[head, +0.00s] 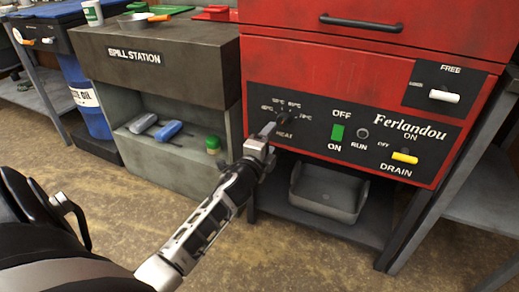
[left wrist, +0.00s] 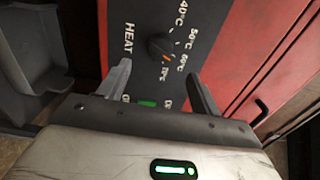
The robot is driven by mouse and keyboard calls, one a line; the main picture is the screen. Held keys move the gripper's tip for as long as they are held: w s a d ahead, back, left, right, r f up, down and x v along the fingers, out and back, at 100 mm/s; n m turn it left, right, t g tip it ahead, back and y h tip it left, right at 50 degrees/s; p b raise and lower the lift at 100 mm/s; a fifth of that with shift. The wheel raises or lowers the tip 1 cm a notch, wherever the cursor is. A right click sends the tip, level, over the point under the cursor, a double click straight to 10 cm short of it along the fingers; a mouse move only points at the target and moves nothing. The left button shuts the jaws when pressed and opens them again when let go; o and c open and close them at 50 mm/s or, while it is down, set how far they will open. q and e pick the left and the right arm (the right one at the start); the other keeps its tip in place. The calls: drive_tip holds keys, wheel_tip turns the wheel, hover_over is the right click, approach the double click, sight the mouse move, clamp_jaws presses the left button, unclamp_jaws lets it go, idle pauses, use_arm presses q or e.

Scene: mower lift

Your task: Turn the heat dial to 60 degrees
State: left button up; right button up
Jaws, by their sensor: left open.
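The heat dial (left wrist: 160,46) is a dark round knob on the black control panel of a red machine. White degree marks from 40 to 60 curve around it, with a partly legible mark after them. Its orange mark lies on the side towards that last mark. My left gripper (left wrist: 163,80) is open, with one finger on either side of the dial's line and the dial beyond the fingertips. My right gripper is not in view.
Right of the dial are a green switch (head: 337,133), a yellow drain lever (head: 405,157) and a white lever (head: 444,96). A grey bin (head: 328,190) sits below.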

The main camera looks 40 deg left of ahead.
use_arm(q)
drive_tip(key=v, duration=0.6)
drive_tip(key=shift+s+p, duration=0.35)
drive_tip(key=shift+s, duration=0.05)
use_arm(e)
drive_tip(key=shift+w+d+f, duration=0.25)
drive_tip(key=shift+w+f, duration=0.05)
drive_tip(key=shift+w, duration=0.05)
